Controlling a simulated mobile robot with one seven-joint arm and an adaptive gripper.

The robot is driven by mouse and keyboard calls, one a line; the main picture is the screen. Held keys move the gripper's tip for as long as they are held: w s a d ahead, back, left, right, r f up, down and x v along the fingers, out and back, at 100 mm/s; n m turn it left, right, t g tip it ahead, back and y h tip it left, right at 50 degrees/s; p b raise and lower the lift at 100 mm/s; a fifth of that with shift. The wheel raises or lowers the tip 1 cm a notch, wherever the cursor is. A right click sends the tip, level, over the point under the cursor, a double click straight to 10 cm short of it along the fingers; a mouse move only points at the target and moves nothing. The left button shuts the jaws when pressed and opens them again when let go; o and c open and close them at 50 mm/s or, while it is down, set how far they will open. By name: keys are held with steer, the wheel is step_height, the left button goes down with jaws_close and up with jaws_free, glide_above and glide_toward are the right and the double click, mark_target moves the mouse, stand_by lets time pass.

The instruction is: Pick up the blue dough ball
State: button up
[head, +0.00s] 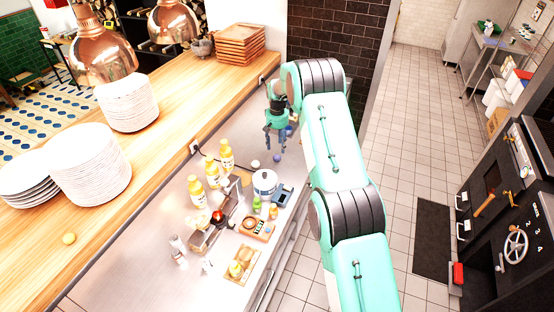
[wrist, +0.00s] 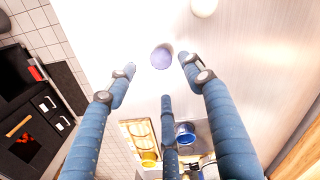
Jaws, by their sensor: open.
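The blue dough ball (wrist: 161,57) shows in the wrist view on the bare steel counter, just beyond the fingertips and between them. In the head view the blue dough ball (head: 277,158) is small and lies just below my gripper (head: 274,143). My gripper also shows in the wrist view (wrist: 158,78), with its fingers spread wide and nothing between them. The fingers appear apart from the ball. The height of the fingertips above the counter is hard to tell.
A white ball (head: 255,163) lies left of the blue one; it also shows in the wrist view (wrist: 204,6). Yellow bottles (head: 212,172), a white pot (head: 264,184) and small items stand nearer. The wooden shelf (head: 180,93) with plates borders the counter on the left.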

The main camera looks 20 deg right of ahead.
mark_target(277, 155)
steer(key=shift+f, duration=1.5)
steer(key=shift+f, duration=0.15)
steer(key=shift+f+p, duration=0.3)
steer(key=shift+f, duration=2.15)
steer(key=shift+w, duration=0.1)
steer(key=c, duration=1.2)
